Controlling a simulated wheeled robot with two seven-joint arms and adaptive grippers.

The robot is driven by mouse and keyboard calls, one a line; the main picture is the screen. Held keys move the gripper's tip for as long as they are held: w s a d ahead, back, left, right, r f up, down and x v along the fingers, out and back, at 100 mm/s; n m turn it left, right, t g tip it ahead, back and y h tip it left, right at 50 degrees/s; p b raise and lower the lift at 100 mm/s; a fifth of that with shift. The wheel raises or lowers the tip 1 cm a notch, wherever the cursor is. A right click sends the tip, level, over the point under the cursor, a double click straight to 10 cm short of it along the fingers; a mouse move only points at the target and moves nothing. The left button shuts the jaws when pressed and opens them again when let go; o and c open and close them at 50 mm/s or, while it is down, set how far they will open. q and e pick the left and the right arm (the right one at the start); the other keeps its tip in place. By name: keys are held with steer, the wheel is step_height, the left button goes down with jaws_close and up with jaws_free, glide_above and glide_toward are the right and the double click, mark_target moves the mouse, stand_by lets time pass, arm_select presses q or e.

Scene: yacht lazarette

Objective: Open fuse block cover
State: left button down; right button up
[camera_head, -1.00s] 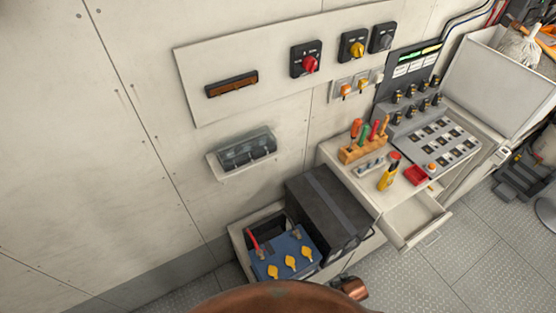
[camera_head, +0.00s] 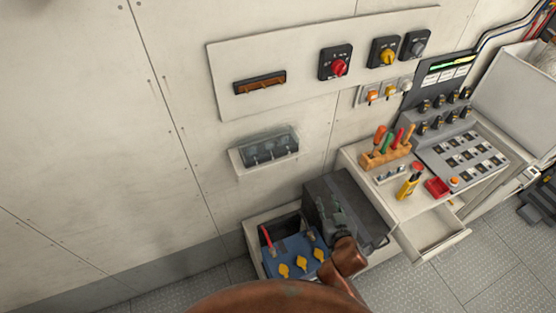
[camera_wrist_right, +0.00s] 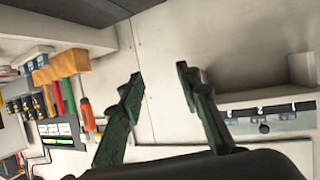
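The fuse block (camera_head: 268,150) sits on a small white wall shelf, with its clear cover (camera_head: 262,140) lying down over it. My right gripper (camera_head: 332,207) is below and right of it, in front of the dark box, apart from the cover. In the right wrist view my right gripper (camera_wrist_right: 160,82) has its two fingers spread with nothing between them. A dark strip that looks like the fuse block (camera_wrist_right: 272,116) shows at the right of that view, beyond the fingers; its cover is hard to make out there. My left gripper is not in view.
Below the shelf stand a blue battery (camera_head: 290,256) with yellow caps and a dark box (camera_head: 355,200). A tool rack (camera_head: 385,152) stands on the counter at right, above an open drawer (camera_head: 437,232). Rotary switches are above. The wall left of the shelf is clear.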

steer(key=w+a+r+n+t+y, duration=0.2)
steer(key=w+a+r+t+y, duration=0.1)
steer(key=a+r, duration=0.55)
steer(key=n+t+y, duration=0.1)
steer(key=y, duration=0.2)
glide_toward(276, 156)
steer(key=x, duration=0.7)
steer(key=shift+s+a+p, duration=0.1)
steer(key=shift+a+p, duration=0.05)
steer(key=shift+p, duration=0.2)
steer(key=shift+w+a+f, duration=0.1)
steer(key=shift+w+a, duration=0.05)
steer(key=shift+w, duration=0.5)
steer(key=shift+c, duration=0.4)
jaws_close()
